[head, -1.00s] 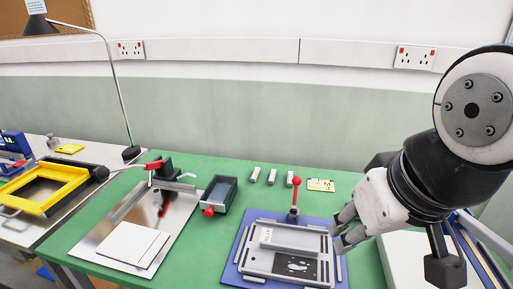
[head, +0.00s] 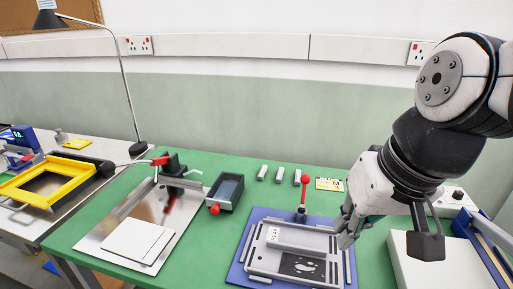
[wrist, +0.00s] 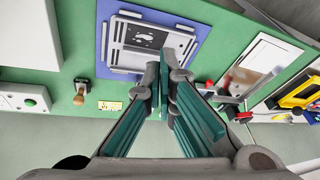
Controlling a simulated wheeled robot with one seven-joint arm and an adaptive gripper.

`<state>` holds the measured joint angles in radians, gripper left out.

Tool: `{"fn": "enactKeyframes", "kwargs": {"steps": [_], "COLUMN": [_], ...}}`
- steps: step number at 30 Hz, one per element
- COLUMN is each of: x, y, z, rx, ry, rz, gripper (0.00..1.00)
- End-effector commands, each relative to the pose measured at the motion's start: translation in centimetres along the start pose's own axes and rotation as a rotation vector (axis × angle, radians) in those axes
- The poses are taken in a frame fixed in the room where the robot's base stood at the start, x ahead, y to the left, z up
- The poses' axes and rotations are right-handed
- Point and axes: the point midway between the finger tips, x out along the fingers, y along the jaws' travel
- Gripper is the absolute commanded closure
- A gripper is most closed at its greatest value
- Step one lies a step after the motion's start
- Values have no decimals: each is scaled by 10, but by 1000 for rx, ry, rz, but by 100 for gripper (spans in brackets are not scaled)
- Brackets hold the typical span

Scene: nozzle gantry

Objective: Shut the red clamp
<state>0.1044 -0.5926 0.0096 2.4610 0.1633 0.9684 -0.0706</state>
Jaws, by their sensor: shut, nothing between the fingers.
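The red clamp, a toggle clamp with a red handle (head: 160,161) and a black post (head: 175,163), stands at the back of a steel plate (head: 172,207) left of centre in the head view. I cannot tell whether it is open or shut. In the wrist view its red part (wrist: 243,117) shows small at the right. My gripper (head: 348,228) is well to the right of the clamp, over the right edge of the fixture on the blue plate. In the wrist view my gripper (wrist: 163,86) has its fingers together, empty.
The blue plate (head: 234,275) carries a grey fixture (head: 318,238) with an upright red-ball lever (head: 304,182). A dark box (head: 226,192) with a red knob stands between it and the clamp. White sheets (head: 137,240) lie on the steel plate. A yellow frame (head: 88,166) is farther left.

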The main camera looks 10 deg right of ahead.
Motion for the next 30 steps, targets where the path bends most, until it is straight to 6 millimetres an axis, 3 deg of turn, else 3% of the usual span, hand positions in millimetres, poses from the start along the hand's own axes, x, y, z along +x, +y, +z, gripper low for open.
{"fn": "enactKeyframes", "kwargs": {"steps": [1, 10, 17, 23, 30], "x": [14, 67, 108, 144, 187], "y": [0, -10, -5, 10, 47], "z": [-8, -52, -95, -137, -190], "rx": [36, 239, 406, 555, 741], "ry": [-33, -171, -227, -240, -202], "rz": [-24, -217, -387, -544, -739], "gripper": [100, 100, 100, 100, 100]}}
